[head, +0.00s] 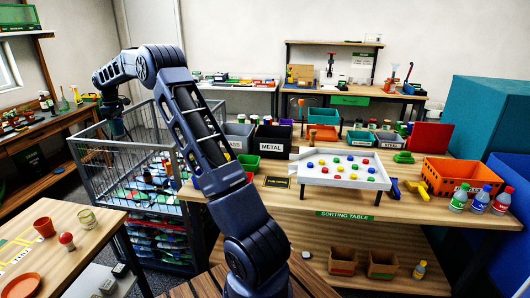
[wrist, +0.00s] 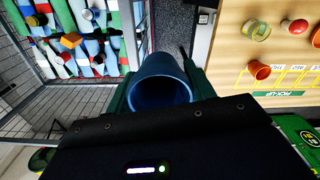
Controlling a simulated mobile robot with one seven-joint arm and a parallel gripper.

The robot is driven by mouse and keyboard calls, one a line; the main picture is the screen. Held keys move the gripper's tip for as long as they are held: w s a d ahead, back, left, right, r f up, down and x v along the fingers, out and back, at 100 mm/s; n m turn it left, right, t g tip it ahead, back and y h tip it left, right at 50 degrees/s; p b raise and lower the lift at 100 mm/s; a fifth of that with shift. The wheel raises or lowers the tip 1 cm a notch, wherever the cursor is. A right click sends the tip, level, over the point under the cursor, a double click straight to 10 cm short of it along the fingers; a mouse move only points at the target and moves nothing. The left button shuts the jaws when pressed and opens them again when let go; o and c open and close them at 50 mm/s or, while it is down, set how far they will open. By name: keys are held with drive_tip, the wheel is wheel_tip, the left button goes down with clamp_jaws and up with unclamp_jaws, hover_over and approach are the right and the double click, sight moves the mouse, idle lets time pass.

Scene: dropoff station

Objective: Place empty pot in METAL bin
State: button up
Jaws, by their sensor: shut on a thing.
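The empty pot (wrist: 158,92) is blue, round and open at the mouth in the wrist view. My gripper (wrist: 160,76) is shut on it, with a dark green finger on each side. In the head view my gripper (head: 114,112) is at the left, above the wire cage cart; the pot is too small and dark to make out there. The METAL bin (head: 271,147) is a black box with a white label at the back left of the sorting table (head: 345,207), well to the right of my gripper. Its inside is mostly hidden.
The cage cart (head: 150,157) holds many coloured items. The pick-up table (head: 95,243) carries a terracotta pot (head: 44,227), a red-topped object (head: 67,240) and a jar (head: 87,218). A grey bin (head: 238,137), a green tray (head: 246,162) and a white tray (head: 340,179) are near the METAL bin.

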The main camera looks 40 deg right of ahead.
drive_tip(key=w+d+m, duration=0.2)
drive_tip(key=d+m, duration=0.4)
drive_tip(key=d, duration=3.5)
drive_tip(key=s+d+m, duration=0.2)
drive_tip(key=s+d, duration=0.4)
drive_tip(key=d, duration=0.6)
drive_tip(key=s+d+m, duration=0.2)
drive_tip(key=s+d, duration=0.3)
drive_tip(key=d, duration=0.7)
drive_tip(key=s+d+m, duration=0.1)
drive_tip(key=s+d, duration=0.5)
drive_tip(key=d, duration=0.7)
drive_tip(key=f, duration=2.5)
drive_tip(key=shift+s+a, duration=0.1)
drive_tip(key=shift+a, duration=0.15)
drive_tip(key=shift+f, duration=0.1)
